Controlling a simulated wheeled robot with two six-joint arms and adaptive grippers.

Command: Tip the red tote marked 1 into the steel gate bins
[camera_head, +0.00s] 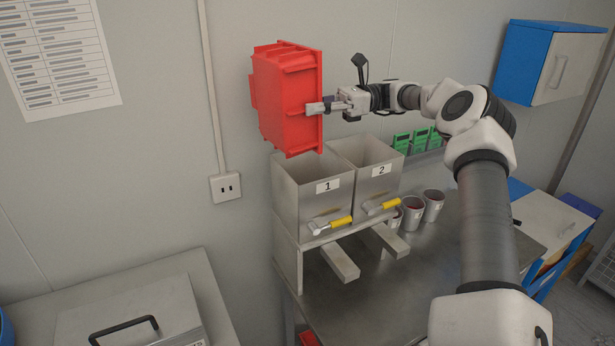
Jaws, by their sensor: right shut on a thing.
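The red tote (287,100) is held in the air in the head view, above the steel gate bin marked 1 (312,191). It is tilted steeply on its side, with its ribbed outside showing; its inside and any number mark are hidden. My right gripper (318,106) is shut on the tote's right edge. The steel gate bin marked 2 (372,176) stands right beside bin 1. Each bin has a gate lever with a yellow grip (340,222) at its front. The bottoms of the bins are not visible. My left gripper is not in view.
Several cups (433,205) stand on the steel table (400,290) right of the bins. Green boxes (401,142) sit behind them. A blue and white wall cabinet (550,62) hangs at upper right. A grey lidded case (130,315) with a black handle lies at lower left.

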